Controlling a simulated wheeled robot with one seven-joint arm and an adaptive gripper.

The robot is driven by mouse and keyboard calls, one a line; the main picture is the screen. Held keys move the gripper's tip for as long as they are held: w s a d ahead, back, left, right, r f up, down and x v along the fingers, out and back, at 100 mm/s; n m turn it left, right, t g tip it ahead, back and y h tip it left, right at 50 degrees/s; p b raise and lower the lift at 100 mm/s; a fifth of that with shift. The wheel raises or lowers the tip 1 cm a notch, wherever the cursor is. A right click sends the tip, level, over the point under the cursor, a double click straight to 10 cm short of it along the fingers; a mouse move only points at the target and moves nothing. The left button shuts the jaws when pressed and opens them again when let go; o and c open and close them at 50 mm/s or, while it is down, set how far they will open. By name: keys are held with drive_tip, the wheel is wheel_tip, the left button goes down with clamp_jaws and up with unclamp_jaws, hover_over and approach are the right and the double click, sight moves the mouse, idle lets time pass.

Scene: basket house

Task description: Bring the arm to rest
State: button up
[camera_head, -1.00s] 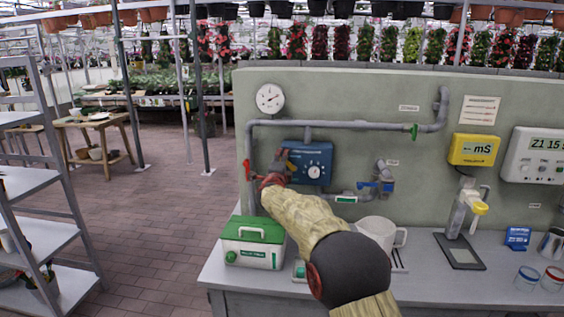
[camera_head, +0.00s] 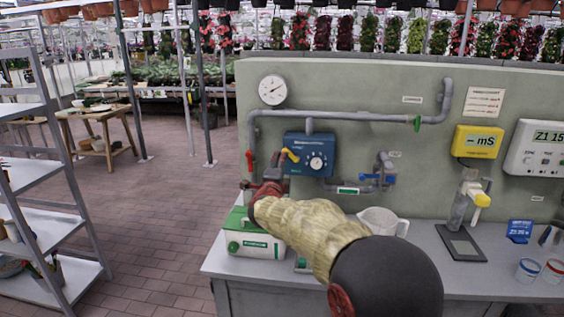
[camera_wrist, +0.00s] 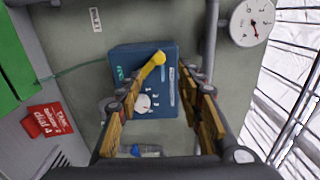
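My gripper (camera_head: 262,192) is at the end of my arm, just left of and below the blue wall box (camera_head: 309,154) in the head view. In the wrist view, its two wood-coloured fingers stand apart with nothing held between them, so my gripper (camera_wrist: 160,97) is open. Beyond the fingers, the blue box (camera_wrist: 147,80) shows its white dial and a yellow lever (camera_wrist: 153,68). My forearm covers part of the bench and pipework in the head view.
A green and white case (camera_head: 252,238) stands on the bench below my gripper. A red valve handle (camera_head: 249,160) and grey pipes (camera_head: 350,116) are close by. A white jug (camera_head: 382,222) stands right of my arm. Open brick floor lies left, before a shelf rack (camera_head: 45,225).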

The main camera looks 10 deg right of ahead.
drive_tip(key=shift+s+a, duration=0.1)
drive_tip(key=shift+s, duration=0.1)
drive_tip(key=s+a+r+n+g+y, duration=0.2)
drive_tip(key=s+n+y, duration=0.3)
drive_tip(key=s, duration=0.4)
drive_tip(key=s+a+r+n+g+y, duration=0.1)
drive_tip(key=s+a+r+n+y, duration=0.1)
drive_tip(key=s+n, duration=0.6)
drive_tip(key=s+d+f+n+g, duration=0.2)
drive_tip(key=s+f, duration=0.3)
drive_tip(key=s, duration=0.7)
drive_tip(key=s+d+f+n+g+h+p, duration=0.1)
drive_tip(key=s+d+f+n+g, duration=0.2)
drive_tip(key=s, duration=1)
drive_tip(key=s+d+f+n+g, duration=0.3)
drive_tip(key=s+f, duration=0.4)
drive_tip(key=s, duration=0.6)
drive_tip(key=shift+s+f+n+g+p, duration=0.2)
drive_tip(key=shift+f+n+g+p, duration=0.1)
drive_tip(key=shift+n+p, duration=0.1)
drive_tip(key=shift+r, duration=0.1)
